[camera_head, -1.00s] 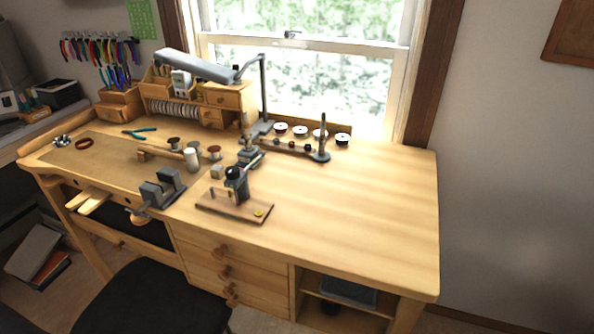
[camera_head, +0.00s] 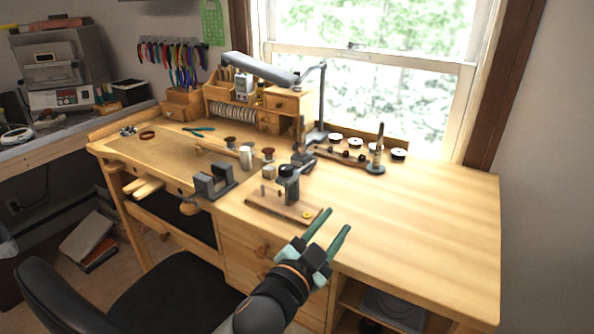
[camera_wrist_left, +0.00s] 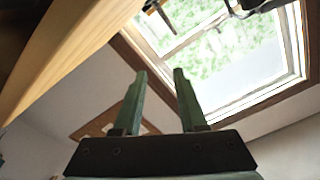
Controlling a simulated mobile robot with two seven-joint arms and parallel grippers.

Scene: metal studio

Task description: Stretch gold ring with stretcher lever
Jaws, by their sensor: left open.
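The gold ring (camera_head: 307,215) is a tiny yellow spot on the right end of a small wooden board (camera_head: 268,207) near the bench's front edge. A dark upright tool (camera_head: 287,186) stands on this board and looks like the stretcher; its lever is too small to make out. My left gripper (camera_head: 338,219) has two green fingers, apart and empty, just right of the ring in the picture. It also shows open in the left wrist view (camera_wrist_left: 160,72), with nothing between the fingers. My right gripper is not in view.
The wooden bench (camera_head: 430,220) is clear on its right side. A grey vise (camera_head: 213,182) sits at the front, left of the board. A stand with a tall spindle (camera_head: 377,150) and a lamp (camera_head: 262,68) are behind. A black chair (camera_head: 165,290) is in front.

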